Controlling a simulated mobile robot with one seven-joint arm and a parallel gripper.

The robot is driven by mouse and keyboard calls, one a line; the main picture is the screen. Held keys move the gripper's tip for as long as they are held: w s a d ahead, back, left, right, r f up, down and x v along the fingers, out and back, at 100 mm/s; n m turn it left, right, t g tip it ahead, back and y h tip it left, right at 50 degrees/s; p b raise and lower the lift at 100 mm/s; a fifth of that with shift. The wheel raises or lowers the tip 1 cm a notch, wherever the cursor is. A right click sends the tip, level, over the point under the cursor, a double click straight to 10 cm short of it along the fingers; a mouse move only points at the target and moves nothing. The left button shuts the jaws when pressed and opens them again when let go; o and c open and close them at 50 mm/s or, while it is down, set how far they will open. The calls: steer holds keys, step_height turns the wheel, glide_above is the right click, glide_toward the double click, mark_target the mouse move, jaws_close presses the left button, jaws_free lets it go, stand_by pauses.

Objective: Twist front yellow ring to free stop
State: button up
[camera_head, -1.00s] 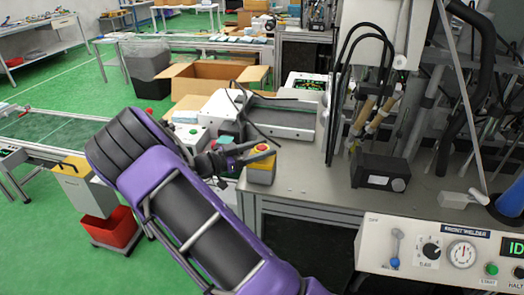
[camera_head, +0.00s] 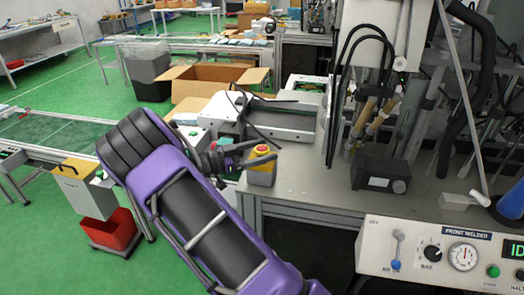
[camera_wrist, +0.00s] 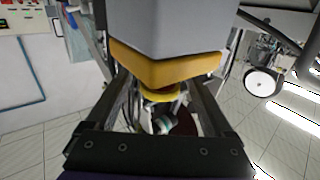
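The front stop is a small box with a grey body and yellow top (camera_head: 262,172) at the bench's left edge in the head view, with a red button and yellow ring (camera_head: 262,149) on top. In the wrist view, the picture is upside down: the yellow top (camera_wrist: 165,68) hangs above, with the yellow ring (camera_wrist: 160,94) below it and the red button mostly dark and partly hidden. My gripper (camera_head: 268,156) is at the button's height. Its two fingers (camera_wrist: 160,105) stand apart, one either side of the ring, with gaps visible; contact is not clear.
The grey bench (camera_head: 310,192) is clear right of the stop. A black box with a knob (camera_head: 380,172) and the front welder panel (camera_head: 450,255) lie further right. A white machine with black cables (camera_head: 265,115) and an open cardboard box (camera_head: 215,85) stand behind.

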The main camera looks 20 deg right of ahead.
steer(key=a, duration=1.7)
steer(key=shift+s+a, duration=0.2)
steer(key=shift+s, duration=0.25)
